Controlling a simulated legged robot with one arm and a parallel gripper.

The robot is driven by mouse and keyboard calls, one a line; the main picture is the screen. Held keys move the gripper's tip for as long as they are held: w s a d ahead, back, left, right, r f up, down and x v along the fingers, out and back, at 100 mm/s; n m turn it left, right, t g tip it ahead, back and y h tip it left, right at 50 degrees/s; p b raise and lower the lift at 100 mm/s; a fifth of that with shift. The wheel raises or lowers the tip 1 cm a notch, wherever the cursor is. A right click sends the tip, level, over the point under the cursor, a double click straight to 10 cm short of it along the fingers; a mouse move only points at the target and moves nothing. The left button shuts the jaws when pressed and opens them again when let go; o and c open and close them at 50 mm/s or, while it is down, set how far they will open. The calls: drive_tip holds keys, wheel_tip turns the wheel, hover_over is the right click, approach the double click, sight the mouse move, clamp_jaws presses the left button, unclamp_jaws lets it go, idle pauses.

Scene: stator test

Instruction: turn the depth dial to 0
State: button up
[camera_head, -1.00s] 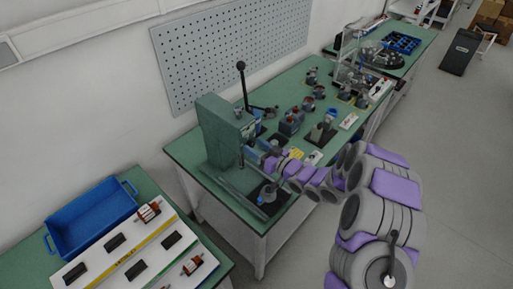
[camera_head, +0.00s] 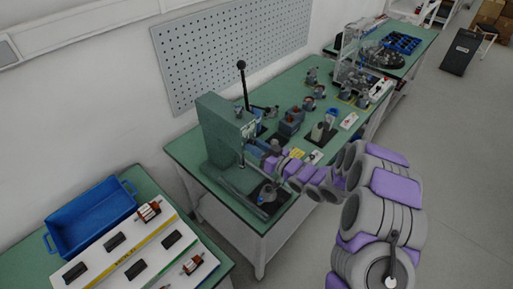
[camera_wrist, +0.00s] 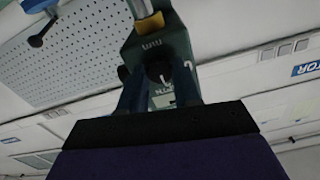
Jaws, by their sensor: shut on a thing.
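The green press (camera_head: 222,130) stands on the near end of the green bench. Its column also shows in the wrist view (camera_wrist: 185,48). The depth dial (camera_wrist: 158,71) is a dark round knob with a white pointer line on the press's front, pointing down and slightly right in the wrist view. My gripper (camera_head: 260,150) is at the press front. In the wrist view my gripper (camera_wrist: 157,88) has one finger on each side of the dial and is shut on it. Fingertip contact is partly hidden. The scale marks are too small to read. I cannot make out the dial in the head view.
A black-knobbed lever (camera_head: 241,66) rises beside the press. Small motor parts (camera_head: 291,122) stand on the bench to its right. A blue bin (camera_head: 92,217) sits on the near-left table.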

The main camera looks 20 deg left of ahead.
drive_tip(key=shift+f+n+b, duration=0.1)
drive_tip(key=shift+n+b, duration=4.8)
drive_tip(key=shift+n, duration=0.8)
drive_tip(key=o, duration=1.1)
drive_tip(key=shift+c, duration=0.2)
drive_tip(key=p+v, duration=0.2)
drive_tip(key=v, duration=1.5)
drive_tip(key=shift+s+d, duration=0.1)
